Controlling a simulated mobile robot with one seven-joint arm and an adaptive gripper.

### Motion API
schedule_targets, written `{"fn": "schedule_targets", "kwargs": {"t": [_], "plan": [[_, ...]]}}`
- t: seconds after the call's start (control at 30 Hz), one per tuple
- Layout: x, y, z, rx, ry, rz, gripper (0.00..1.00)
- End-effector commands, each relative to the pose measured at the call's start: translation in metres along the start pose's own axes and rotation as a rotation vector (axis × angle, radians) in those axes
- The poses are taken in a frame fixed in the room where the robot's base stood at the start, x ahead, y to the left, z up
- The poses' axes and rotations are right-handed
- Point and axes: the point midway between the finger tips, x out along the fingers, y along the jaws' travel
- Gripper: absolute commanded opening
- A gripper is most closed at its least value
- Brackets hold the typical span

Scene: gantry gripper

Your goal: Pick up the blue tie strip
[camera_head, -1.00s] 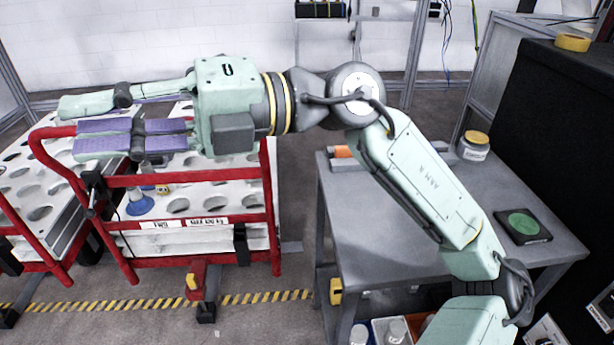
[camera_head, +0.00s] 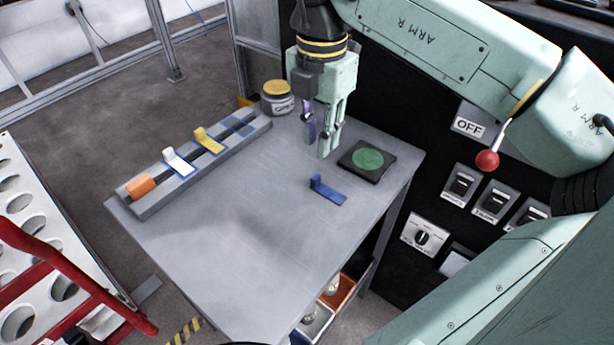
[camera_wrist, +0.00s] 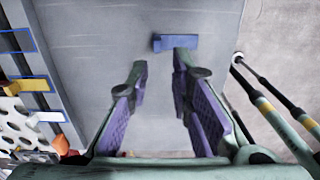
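The blue tie strip (camera_head: 329,190) is a small L-shaped piece lying on the grey table (camera_head: 240,210), one end turned up. It is in front of the round green pad on its black base (camera_head: 367,159). My gripper (camera_head: 318,140) points down above the table, behind the strip in the head view. In the wrist view the strip (camera_wrist: 176,43) lies beyond the fingertips, nearer the right finger. My gripper (camera_wrist: 160,68) is open there, its purple-padded fingers apart with nothing between them.
A grey rack (camera_head: 150,205) at the table's left holds an orange piece (camera_head: 141,185), a white strip (camera_head: 179,161) and a yellow strip (camera_head: 209,140). A yellow-lidded jar (camera_head: 278,97) stands at the back. A black switch panel (camera_head: 440,190) rises on the right. The table's middle is clear.

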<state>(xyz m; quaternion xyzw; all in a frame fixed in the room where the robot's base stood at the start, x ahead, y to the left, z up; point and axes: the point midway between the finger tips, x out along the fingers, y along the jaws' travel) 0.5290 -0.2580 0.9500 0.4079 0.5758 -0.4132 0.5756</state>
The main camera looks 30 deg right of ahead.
Motion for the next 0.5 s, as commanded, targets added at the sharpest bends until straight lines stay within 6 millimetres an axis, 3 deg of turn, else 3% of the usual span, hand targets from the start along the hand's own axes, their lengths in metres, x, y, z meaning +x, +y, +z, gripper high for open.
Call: {"fn": "schedule_targets", "kwargs": {"t": [0.2,0.5], "plan": [[0.034,0.001,-0.002,-0.006,0.005,0.003,0.2],[0.06,0.004,-0.007,-0.011,0.007,0.005,0.2]]}}
